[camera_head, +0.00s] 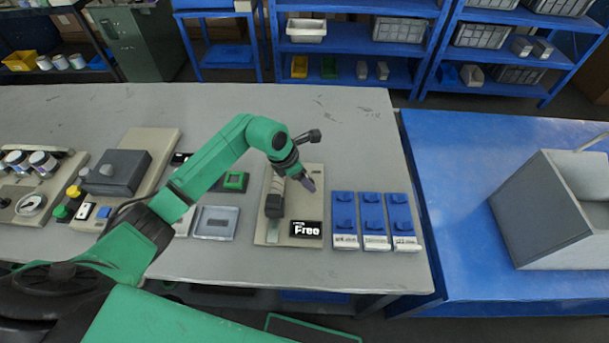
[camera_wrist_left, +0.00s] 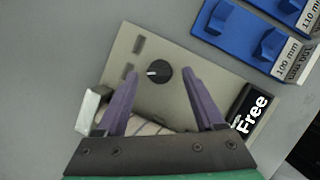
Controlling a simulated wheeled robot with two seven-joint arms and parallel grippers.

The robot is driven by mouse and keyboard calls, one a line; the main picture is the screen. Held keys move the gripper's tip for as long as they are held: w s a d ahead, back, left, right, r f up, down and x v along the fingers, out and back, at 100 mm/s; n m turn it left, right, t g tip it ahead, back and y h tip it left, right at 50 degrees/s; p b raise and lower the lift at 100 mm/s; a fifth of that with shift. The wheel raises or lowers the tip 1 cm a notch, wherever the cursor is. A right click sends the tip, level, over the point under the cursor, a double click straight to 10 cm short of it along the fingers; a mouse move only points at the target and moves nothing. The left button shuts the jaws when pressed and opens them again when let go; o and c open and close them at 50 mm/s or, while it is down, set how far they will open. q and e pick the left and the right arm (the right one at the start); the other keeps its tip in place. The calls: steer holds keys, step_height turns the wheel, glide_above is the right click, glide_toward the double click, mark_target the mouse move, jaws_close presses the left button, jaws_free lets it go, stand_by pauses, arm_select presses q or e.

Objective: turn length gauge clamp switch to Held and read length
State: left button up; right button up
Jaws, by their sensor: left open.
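The length gauge (camera_head: 305,180) is a beige plate on the grey table in the head view. Its small black display (camera_head: 306,229) reads "Free", and the same display shows in the left wrist view (camera_wrist_left: 254,110). A round black clamp switch (camera_wrist_left: 158,72) with a white pointer mark sits on the plate in the left wrist view; the pointer points left. My left gripper (camera_head: 308,184) is above the plate. In the left wrist view its two purple fingers (camera_wrist_left: 157,80) are apart, with the switch between them in the picture and nothing held. The switch is hidden by the gripper in the head view.
Several blue blocks (camera_head: 373,220) with size labels stand right of the gauge; one label reads 100 mm. A clear tray (camera_head: 216,222) lies to the left. A blue table (camera_head: 460,220) with a grey bin (camera_head: 550,210) stands at right. The table behind the gauge is clear.

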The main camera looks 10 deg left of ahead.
arm_select(q)
steer(key=shift+c, duration=0.3)
jaws_close()
steer(key=shift+w+b, duration=0.1)
steer(key=shift+b, duration=0.45)
steer(key=m+g+b, duration=0.1)
steer(key=m+b, duration=0.1)
steer(key=b, duration=0.1)
steer(key=m+g+h+b, duration=0.1)
steer(key=m+b, duration=0.2)
steer(key=b, duration=0.1)
steer(key=w+m+g+b, duration=0.1)
steer(key=m+b, duration=0.2)
steer(key=shift+a+f+b, duration=0.1)
steer(key=shift+b, duration=0.2)
steer(key=shift+w+r+m+g+b, duration=0.15)
steer(key=shift+m+g+b, duration=0.55)
steer(key=shift+m+b, duration=0.85)
steer(key=shift+r+m+p, duration=0.1)
steer(key=shift+m+p, duration=0.25)
steer(key=shift+m, duration=0.2)
